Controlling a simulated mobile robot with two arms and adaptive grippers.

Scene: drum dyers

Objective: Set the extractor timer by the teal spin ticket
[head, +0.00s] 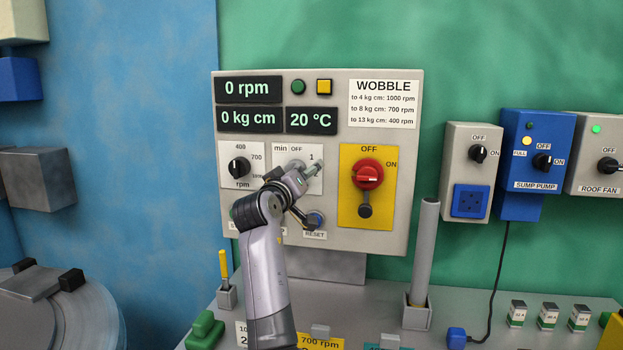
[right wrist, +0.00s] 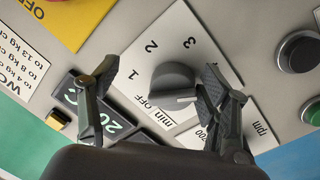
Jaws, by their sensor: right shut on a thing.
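The extractor panel (head: 335,235) is on the green wall. Its timer dial plate (head: 313,183) reads min, OFF and 1 in the head view; the right wrist view shows 1, 2 and 3. My right gripper (head: 305,190) is at the timer knob (right wrist: 172,82), one finger on each side, shut on it. My left gripper is out of view.
An rpm knob (head: 238,167) is left of the timer and a red switch (head: 368,175) right of it. The RESET button (head: 316,219) is just below. A yellow 700 rpm ticket (head: 322,343) lies on the bench. A grey post (head: 424,250) stands at right.

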